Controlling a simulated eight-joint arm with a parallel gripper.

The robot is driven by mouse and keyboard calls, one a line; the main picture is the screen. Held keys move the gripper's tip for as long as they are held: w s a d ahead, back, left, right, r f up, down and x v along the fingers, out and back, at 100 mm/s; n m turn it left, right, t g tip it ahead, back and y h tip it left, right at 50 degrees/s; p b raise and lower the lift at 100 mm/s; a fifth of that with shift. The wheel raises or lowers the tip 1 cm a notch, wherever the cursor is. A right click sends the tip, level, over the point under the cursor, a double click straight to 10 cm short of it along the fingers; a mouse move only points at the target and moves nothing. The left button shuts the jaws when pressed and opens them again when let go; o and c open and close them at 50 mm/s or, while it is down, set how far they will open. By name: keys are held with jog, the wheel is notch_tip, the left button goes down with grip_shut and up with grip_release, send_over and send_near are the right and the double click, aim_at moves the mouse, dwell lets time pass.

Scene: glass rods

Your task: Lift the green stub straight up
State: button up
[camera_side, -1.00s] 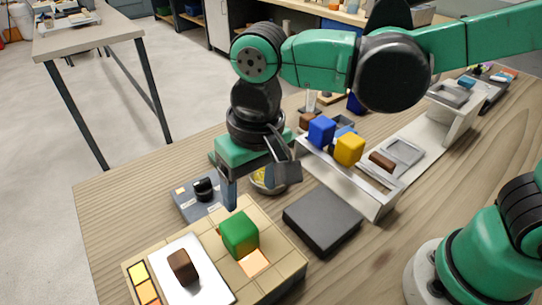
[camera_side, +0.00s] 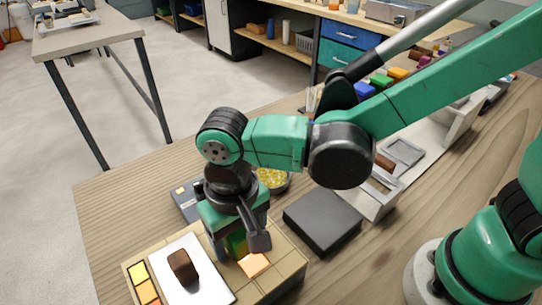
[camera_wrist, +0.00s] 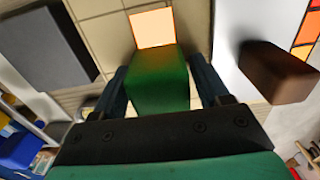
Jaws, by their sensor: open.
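The green stub (camera_wrist: 157,82) stands on a tan tiled block (camera_side: 285,272), beside a glowing orange square (camera_side: 255,264). In the side view most of the stub (camera_side: 236,245) is hidden behind my gripper (camera_side: 238,246). In the wrist view my gripper (camera_wrist: 160,92) has one finger on each side of the stub, with the stub between them. The jaws are open, and narrow gaps seem to show beside the stub. The stub is upright on its block.
A brown block (camera_side: 183,266) sits on a white plate (camera_side: 205,285) to the left of the stub. A dark grey slab (camera_side: 322,221) lies to the right. A bowl of yellow bits (camera_side: 272,179) stands behind my gripper. A pale rack (camera_side: 384,196) stands further right.

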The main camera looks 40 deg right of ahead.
jog(key=c, duration=1)
notch_tip(320, 180, up, 20)
jog(key=shift+w, duration=0.1)
dwell(0.4)
